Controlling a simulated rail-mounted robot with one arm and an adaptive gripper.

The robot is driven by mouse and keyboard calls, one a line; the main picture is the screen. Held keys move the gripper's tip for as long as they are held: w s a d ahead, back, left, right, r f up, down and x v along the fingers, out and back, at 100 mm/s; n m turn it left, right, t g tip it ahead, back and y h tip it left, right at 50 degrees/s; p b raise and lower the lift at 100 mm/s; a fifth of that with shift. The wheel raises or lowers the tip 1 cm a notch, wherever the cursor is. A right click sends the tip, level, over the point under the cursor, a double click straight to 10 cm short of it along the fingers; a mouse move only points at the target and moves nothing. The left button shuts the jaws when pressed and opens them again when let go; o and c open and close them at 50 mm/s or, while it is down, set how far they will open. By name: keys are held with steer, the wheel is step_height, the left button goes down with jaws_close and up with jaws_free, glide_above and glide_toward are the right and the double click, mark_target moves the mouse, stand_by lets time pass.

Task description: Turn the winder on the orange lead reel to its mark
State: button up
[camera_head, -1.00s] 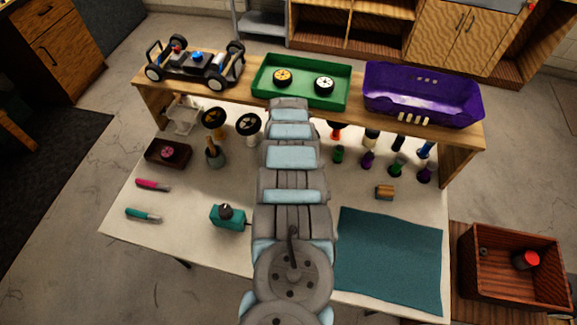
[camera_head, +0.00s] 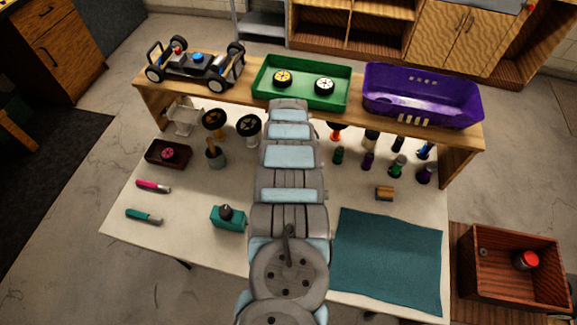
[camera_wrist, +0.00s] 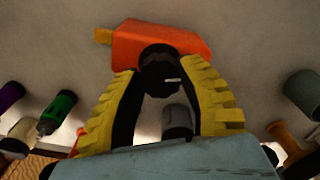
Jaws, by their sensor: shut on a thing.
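The orange lead reel (camera_wrist: 180,42) shows at the top of the wrist view. It is an orange block with a yellow piece at its left end. Its dark round winder (camera_wrist: 158,73) has a small pale line on its right side. My gripper (camera_wrist: 161,70) has its yellow ribbed fingers on either side of the winder and is shut on it. The mark on the reel cannot be made out. In the head view my arm covers the reel and gripper.
A teal box with a dark knob (camera_head: 228,218) stands left of my arm. A teal mat (camera_head: 388,262) lies at the front right. Bare tabletop shows at the front left.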

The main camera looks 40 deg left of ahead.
steer(key=shift+m, duration=0.3)
steer(key=shift+m, duration=0.7)
steer(key=o, duration=1)
steer(key=shift+r+p, duration=2)
steer(key=shift+r, duration=1)
